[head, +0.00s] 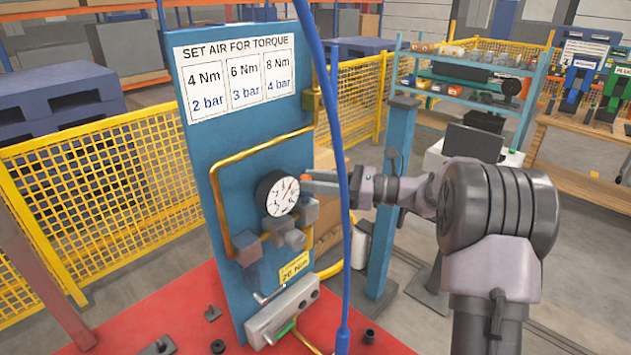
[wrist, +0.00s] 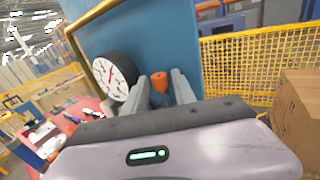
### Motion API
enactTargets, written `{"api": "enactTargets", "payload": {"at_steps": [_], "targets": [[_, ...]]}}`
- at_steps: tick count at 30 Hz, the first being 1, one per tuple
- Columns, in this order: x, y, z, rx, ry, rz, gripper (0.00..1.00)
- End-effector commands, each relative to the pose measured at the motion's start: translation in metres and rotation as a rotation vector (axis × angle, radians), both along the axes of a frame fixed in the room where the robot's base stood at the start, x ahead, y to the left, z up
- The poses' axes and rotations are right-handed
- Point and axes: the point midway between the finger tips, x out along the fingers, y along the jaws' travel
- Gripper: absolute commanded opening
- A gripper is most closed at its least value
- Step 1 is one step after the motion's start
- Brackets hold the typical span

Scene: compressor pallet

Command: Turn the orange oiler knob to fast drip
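The orange oiler knob (wrist: 159,81) shows in the wrist view, in front of the blue panel and right of the round gauge. My gripper (wrist: 160,77) has its two grey fingers apart, one on each side of the knob. A narrow gap seems to show between the knob and each finger, so the gripper looks open around it. In the head view my gripper (head: 309,182) reaches in from the right, just beside the gauge, and mostly hides the knob. The knob's setting marks cannot be read.
The white-faced gauge (head: 278,193) sits close left of my gripper on the blue panel (head: 226,150). A blue hose (head: 343,210) hangs in front of my wrist in the head view. Yellow pipes (head: 262,147) run along the panel. A cardboard box (wrist: 297,110) stands at right in the wrist view.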

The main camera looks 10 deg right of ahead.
Motion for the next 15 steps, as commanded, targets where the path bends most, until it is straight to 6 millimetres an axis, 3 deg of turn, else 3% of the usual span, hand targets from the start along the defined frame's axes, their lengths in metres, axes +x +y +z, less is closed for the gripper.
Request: {"api": "enactTargets", "payload": {"at_steps": [7, 15], "targets": [[-0.005, -0.010, 0.001, 0.000, 0.001, -0.001, 0.32], [-0.034, -0.072, 0.002, -0.001, 0.001, -0.004, 0.32]]}}
